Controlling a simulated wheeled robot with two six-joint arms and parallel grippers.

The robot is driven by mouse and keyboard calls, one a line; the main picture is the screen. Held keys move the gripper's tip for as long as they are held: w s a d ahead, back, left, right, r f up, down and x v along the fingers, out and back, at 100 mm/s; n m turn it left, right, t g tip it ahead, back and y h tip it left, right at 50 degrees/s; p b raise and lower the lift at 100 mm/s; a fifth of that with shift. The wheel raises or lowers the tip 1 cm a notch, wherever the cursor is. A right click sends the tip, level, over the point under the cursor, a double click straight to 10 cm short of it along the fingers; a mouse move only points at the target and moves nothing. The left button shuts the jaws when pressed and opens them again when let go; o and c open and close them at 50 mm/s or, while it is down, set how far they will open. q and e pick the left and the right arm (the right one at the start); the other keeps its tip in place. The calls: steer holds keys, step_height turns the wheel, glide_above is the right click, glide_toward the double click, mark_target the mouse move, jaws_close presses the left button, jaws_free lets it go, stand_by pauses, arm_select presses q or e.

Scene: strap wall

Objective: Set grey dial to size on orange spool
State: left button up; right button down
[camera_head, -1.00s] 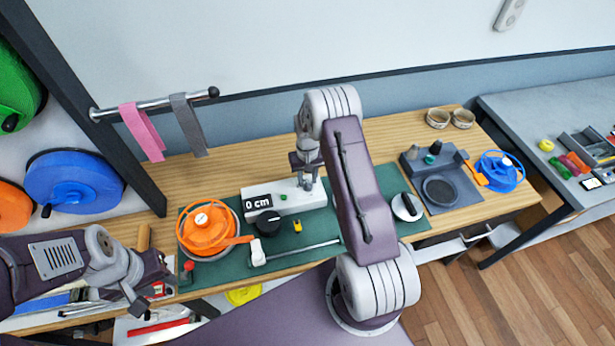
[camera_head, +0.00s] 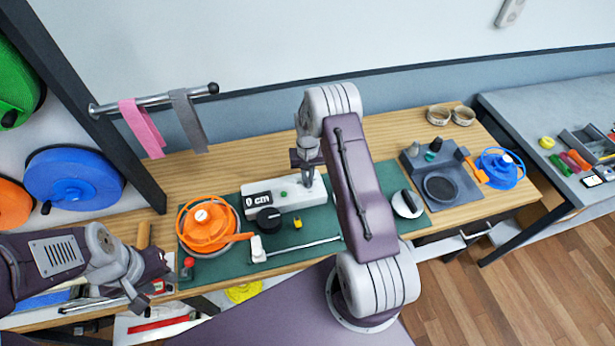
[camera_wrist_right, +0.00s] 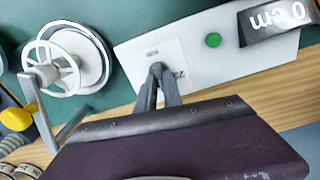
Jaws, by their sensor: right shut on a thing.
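The white measuring box (camera_head: 284,194) has a black display (camera_head: 258,201) reading "0 cm" and a green button (camera_head: 284,194). My right gripper (camera_wrist_right: 157,70) points down at the box's right end, its fingers close together over a light square panel (camera_wrist_right: 160,60). It is shut on a small grey part there, apparently the grey dial, mostly hidden by the fingers. Lettering beside it is partly covered. The orange spool (camera_head: 208,232) stands at the mat's left end; the marking on its pale hub label (camera_head: 201,215) is too small to read. My left gripper (camera_head: 152,282) appears open and empty, left of the spool.
A grey tray (camera_head: 441,180) and blue spool (camera_head: 499,169) are to the right. Straps hang from a rail (camera_head: 150,103).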

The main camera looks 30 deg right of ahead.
steer(key=m+b, duration=0.1)
steer(key=m, duration=0.4)
steer(key=shift+d, duration=0.15)
steer(key=m+b, duration=0.1)
steer(key=m, duration=0.4)
steer(key=shift+s+d+r, duration=0.1)
steer(key=shift+m, duration=0.4)
steer(key=c, duration=1.5)
jaws_free()
step_height(320, 180, up, 8)
steer(key=shift+r+b, duration=0.1)
steer(key=shift+b, duration=1.05)
steer(key=shift+r, duration=0.45)
